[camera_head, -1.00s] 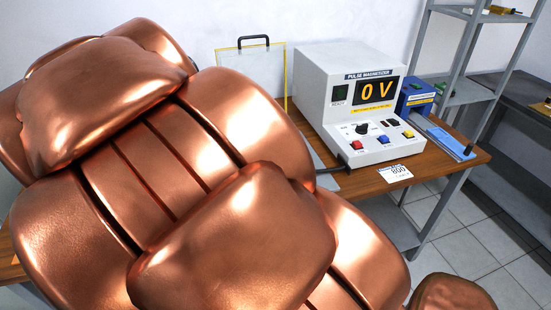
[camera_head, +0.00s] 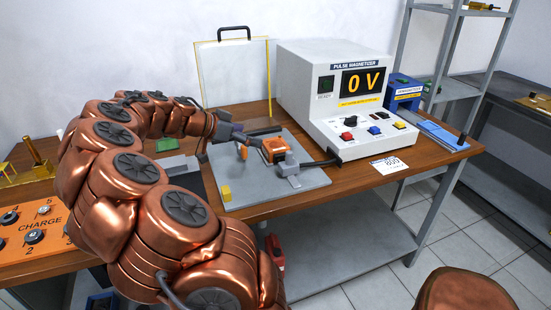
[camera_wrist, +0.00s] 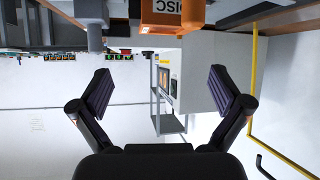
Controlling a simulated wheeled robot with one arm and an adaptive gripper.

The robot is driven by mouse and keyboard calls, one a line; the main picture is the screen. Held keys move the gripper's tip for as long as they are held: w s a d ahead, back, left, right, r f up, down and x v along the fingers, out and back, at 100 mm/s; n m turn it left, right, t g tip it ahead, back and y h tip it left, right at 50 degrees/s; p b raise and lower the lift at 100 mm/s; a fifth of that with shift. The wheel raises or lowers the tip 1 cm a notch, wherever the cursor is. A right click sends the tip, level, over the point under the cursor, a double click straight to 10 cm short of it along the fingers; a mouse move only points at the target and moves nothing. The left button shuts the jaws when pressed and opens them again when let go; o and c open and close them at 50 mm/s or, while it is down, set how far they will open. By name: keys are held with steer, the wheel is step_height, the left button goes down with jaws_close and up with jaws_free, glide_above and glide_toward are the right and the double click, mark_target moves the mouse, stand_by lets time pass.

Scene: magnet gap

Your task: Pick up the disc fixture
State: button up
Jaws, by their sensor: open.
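The disc fixture is an orange block (camera_head: 275,150) on the grey plate (camera_head: 285,199) in front of the pulse magnetizer. In the wrist view, which is upside down, the orange block (camera_wrist: 172,14) shows at the top centre with an inverted "DISC" label. My gripper (camera_head: 250,142) reaches in from the left, just beside the block. In the wrist view my gripper (camera_wrist: 160,88) has its two dark fingers wide apart with nothing between them. The block lies beyond the fingertips there, partly cut off by the frame edge. Whether a finger touches it cannot be told.
The white pulse magnetizer (camera_head: 335,95) reads 0 V behind the plate. A clear panel with a yellow edge (camera_head: 236,75) stands at the back. The orange charge panel (camera_head: 40,232) is at left.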

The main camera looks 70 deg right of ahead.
mark_target(276, 144)
steer(key=shift+d+f, duration=0.7)
steer(key=shift+d, duration=0.2)
steer(key=shift+s+d+f+m, duration=0.15)
steer(key=shift+d+m, duration=0.1)
steer(key=shift+m, duration=0.05)
steer(key=shift+p+x, duration=0.3)
steer(key=shift+x, duration=3.35)
steer(key=shift+a+f, duration=0.15)
steer(key=shift+f, duration=0.1)
steer(key=c, duration=1.4)
